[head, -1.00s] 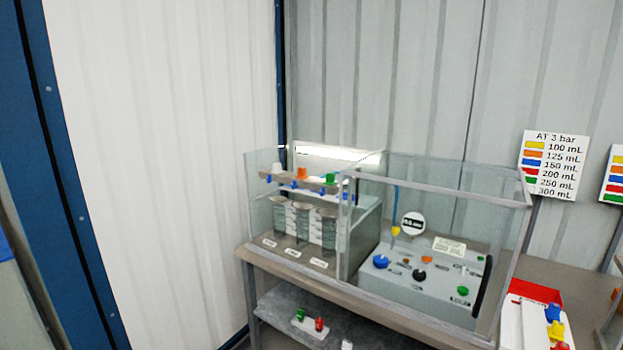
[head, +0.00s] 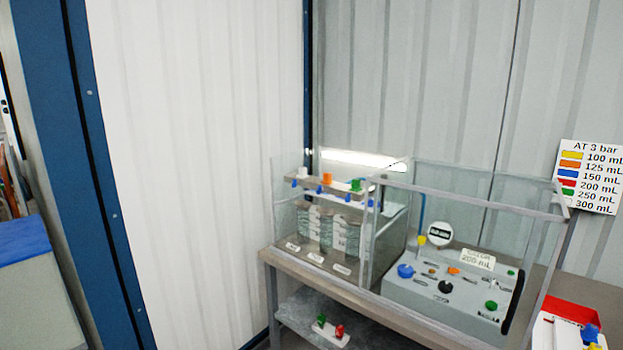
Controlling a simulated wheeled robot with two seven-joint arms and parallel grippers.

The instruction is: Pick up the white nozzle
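A small white piece (head: 303,173) sits at the left end of a rail inside the glass enclosure, beside an orange piece (head: 327,178) and a green piece (head: 355,185). It may be the white nozzle, but it is too small to be sure. On the lower shelf, a white holder (head: 330,336) carries a green nozzle (head: 321,321) and a red nozzle (head: 339,331). No white nozzle shows clearly there. Neither of my grippers is in view.
The glass enclosure (head: 480,213) with a grey control panel (head: 430,298) stands on a bench. A red tray (head: 572,311) is at right. A sign (head: 589,177) lists colours and volumes. A blue-topped box (head: 20,240) is at far left.

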